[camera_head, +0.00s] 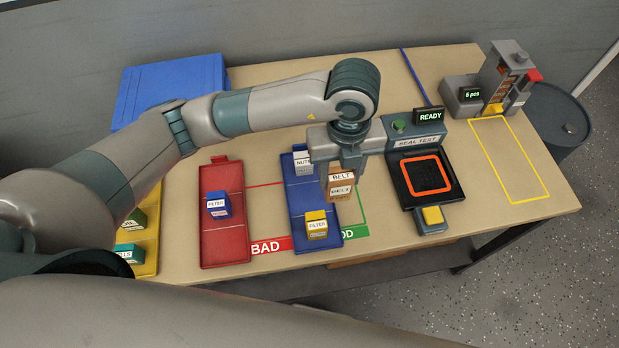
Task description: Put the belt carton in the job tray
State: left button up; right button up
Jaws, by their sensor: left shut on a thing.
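The belt carton (341,187) is a brown box with white BELT labels. My left gripper (340,174) is shut on it from above and holds it at the right side of the blue tray (303,192). I cannot tell how high the carton is over the table. The blue tray holds a white NUTS carton (303,160) at its far end and a yellow FILTER carton (316,226) at its near end. No label marks it as the job tray. My right gripper is not in view.
A red tray (224,240) by the BAD mark holds a blue FILTER carton (218,205). A yellow tray (151,225) with green cartons is partly behind my left arm. The seal tester (416,141) reads READY. A yellow outlined area (510,160) is empty.

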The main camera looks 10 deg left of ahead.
pick_arm(q)
jog(key=w+a+f+p, duration=0.1)
jog(key=w+a+f, duration=0.1)
jog(key=a+f, duration=0.2)
jog(key=a, duration=0.2)
jog(key=shift+a+f, duration=0.15)
jog(key=shift+a, duration=0.25)
jog(key=shift+f+p, duration=1.05)
jog(key=shift+f, duration=0.9)
jog(key=shift+f, duration=0.1)
